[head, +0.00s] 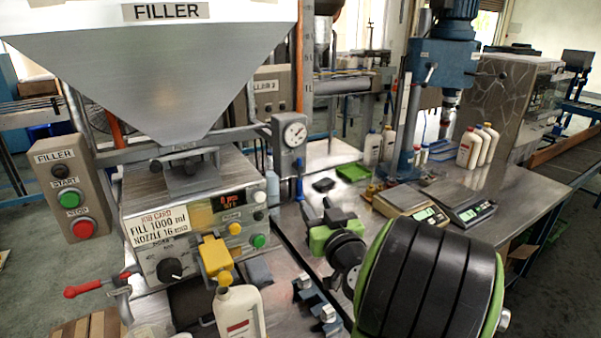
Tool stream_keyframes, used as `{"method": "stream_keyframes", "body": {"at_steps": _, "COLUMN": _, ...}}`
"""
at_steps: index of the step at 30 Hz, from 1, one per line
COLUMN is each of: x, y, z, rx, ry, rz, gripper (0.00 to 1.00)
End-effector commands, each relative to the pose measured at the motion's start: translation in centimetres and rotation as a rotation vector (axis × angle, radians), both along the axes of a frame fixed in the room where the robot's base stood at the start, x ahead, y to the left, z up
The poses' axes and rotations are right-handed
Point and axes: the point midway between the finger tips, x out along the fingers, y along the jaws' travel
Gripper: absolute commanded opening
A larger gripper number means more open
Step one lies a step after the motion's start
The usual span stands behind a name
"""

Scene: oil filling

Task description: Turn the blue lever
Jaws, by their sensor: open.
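A small blue lever (299,188) hangs upright below the round gauge (294,133), on the pipework right of the filler. My gripper (318,209) is open and empty, with its fingers pointing away from me. In the picture it is just below and to the right of the blue lever. A gap shows between them, but I cannot tell their distance in depth. My green and black arm covers the lower right of the view.
The filler (140,80) with its control panel (190,230) stands left. A red lever (85,288) and a white bottle (238,312) are in front. Scales (465,208), more bottles (468,148) and a blue drill press (440,65) stand on the right bench.

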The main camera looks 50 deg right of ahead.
Motion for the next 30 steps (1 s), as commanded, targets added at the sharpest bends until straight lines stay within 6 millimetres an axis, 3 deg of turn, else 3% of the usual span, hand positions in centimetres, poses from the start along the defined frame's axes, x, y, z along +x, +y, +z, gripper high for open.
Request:
{"method": "stream_keyframes", "body": {"at_steps": 1, "x": 0.8, "y": -0.4, "z": 0.7, "rx": 0.008, "ry": 0.0, "rz": 0.005, "gripper": 0.43}}
{"method": "stream_keyframes", "body": {"at_steps": 12, "x": 7.6, "y": -4.1, "z": 0.6, "rx": 0.0, "ry": 0.0, "rz": 0.003, "gripper": 0.43}}
{"method": "stream_keyframes", "body": {"at_steps": 16, "x": 8.7, "y": -4.7, "z": 0.3, "rx": 0.0, "ry": 0.0, "rz": 0.002, "gripper": 0.43}}
{"method": "stream_keyframes", "body": {"at_steps": 24, "x": 8.8, "y": -4.8, "z": 0.0, "rx": -0.002, "ry": 0.001, "rz": 0.0, "gripper": 0.43}}
{"method": "stream_keyframes", "body": {"at_steps": 30, "x": 8.8, "y": -4.8, "z": 0.0, "rx": -0.001, "ry": 0.0, "rz": 0.001, "gripper": 0.13}}
